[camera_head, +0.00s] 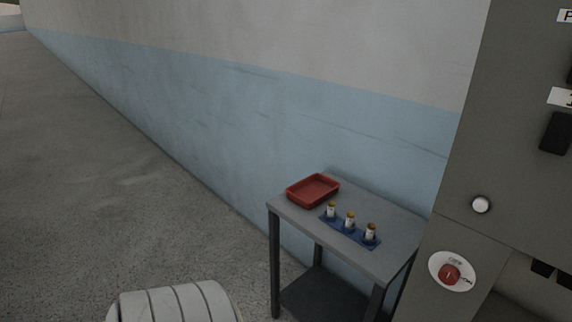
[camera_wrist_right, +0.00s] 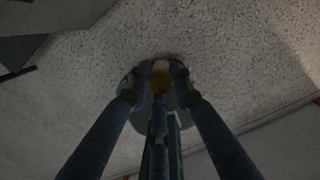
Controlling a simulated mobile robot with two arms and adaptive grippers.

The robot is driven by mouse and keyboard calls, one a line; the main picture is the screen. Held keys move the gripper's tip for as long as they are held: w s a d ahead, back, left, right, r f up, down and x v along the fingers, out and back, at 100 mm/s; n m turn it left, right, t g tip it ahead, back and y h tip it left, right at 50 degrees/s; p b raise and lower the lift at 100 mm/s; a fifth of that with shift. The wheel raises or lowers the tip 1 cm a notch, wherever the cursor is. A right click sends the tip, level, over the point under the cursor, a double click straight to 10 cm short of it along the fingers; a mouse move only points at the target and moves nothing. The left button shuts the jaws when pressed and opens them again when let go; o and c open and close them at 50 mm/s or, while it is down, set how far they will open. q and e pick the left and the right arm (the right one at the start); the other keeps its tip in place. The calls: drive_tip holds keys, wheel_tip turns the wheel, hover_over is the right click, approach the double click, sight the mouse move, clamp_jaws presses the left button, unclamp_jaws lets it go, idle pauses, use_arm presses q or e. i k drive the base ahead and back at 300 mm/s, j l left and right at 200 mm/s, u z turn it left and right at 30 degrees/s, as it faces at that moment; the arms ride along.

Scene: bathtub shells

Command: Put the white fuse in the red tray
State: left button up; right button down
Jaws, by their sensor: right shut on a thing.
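In the right wrist view, the fingers of my right gripper (camera_wrist_right: 157,92) are closed around a small fuse (camera_wrist_right: 160,83). Its brass-coloured end faces the camera and a pale part shows just beyond; the rest is hidden by the fingers. The red tray (camera_head: 313,189) is a shallow open box on the far left part of a small grey table in the head view. It looks empty. Neither gripper shows in the head view, so I cannot tell how far the held fuse is from the tray.
A blue holder (camera_head: 341,232) with several white, brass-capped fuses (camera_head: 350,220) lies in front of the tray on the grey table (camera_head: 392,253). A blue-and-grey wall stands behind. A grey cabinet (camera_head: 478,150) with a red button (camera_head: 449,274) rises at the right. Floor at left is clear.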

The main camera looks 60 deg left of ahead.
sight(312, 193)
drive_tip(key=j+u, duration=0.65)
drive_tip(key=i+j+u, duration=0.15)
drive_tip(key=j+u, duration=0.2)
